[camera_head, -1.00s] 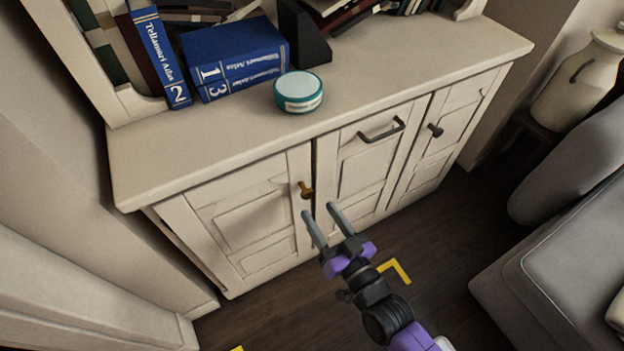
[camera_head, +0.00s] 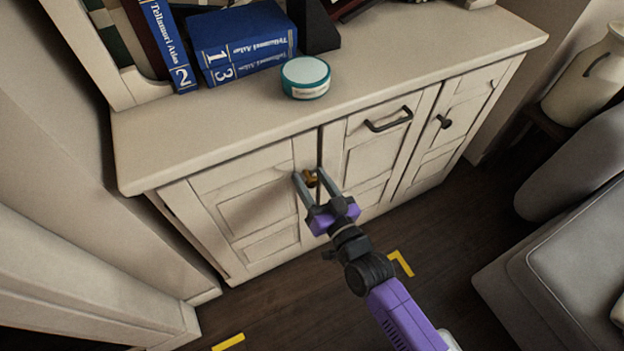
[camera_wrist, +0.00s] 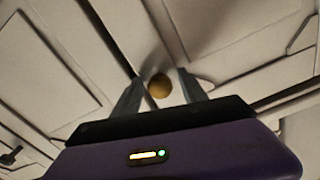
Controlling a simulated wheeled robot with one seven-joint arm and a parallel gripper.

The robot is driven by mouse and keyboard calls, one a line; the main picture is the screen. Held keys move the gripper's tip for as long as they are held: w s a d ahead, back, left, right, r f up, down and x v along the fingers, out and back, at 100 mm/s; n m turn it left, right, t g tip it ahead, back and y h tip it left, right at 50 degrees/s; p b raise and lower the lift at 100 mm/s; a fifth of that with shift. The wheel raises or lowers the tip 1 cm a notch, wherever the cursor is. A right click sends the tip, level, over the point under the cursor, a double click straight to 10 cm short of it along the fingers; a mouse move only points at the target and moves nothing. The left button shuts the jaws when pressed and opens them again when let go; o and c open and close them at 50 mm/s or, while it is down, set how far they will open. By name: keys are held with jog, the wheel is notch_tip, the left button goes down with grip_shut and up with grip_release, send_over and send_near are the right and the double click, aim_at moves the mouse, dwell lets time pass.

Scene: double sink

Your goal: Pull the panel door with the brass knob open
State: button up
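The brass knob (camera_head: 310,178) sits near the upper right edge of the left panel door (camera_head: 258,208) of a cream cabinet. The door looks closed. My gripper (camera_head: 308,175) is open, with one finger on each side of the knob. In the wrist view the knob (camera_wrist: 159,86) shows between the two fingertips (camera_wrist: 160,84), with a gap on both sides. I cannot tell how far the fingers reach past the knob.
The middle door has a dark bar handle (camera_head: 388,119) and the right door a dark knob (camera_head: 444,121). Blue books (camera_head: 240,42) and a teal tin (camera_head: 305,78) stand on the cabinet top. A grey sofa (camera_head: 560,255) is at right. Yellow marks (camera_head: 401,263) lie on the dark floor.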

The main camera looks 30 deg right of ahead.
grip_shut()
dwell(1.2)
